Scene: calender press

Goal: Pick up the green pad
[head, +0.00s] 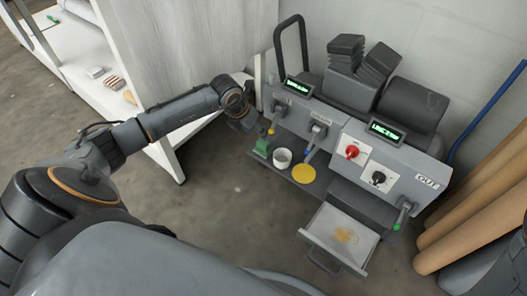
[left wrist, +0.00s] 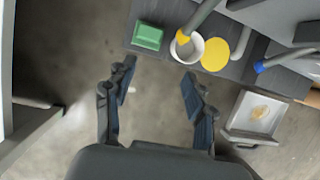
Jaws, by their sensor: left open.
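The green pad (head: 262,148) is a small green block at the left end of the dark shelf on the front of the press. It also shows near the top of the left wrist view (left wrist: 148,36), unobstructed. My left gripper (head: 258,129) is by the left end of the press, close to the pad. In the left wrist view its two fingers (left wrist: 158,74) are spread with nothing between them. The pad lies beyond the fingertips, towards the left finger, and is apart from them. My right gripper is not in view.
A white cup (head: 282,158) and a yellow disc (head: 303,173) sit to the right of the pad. A yellow-tipped lever (head: 271,131) hangs close by. A tray (head: 340,240) juts out at front right. A white shelf unit (head: 165,150) stands to the left.

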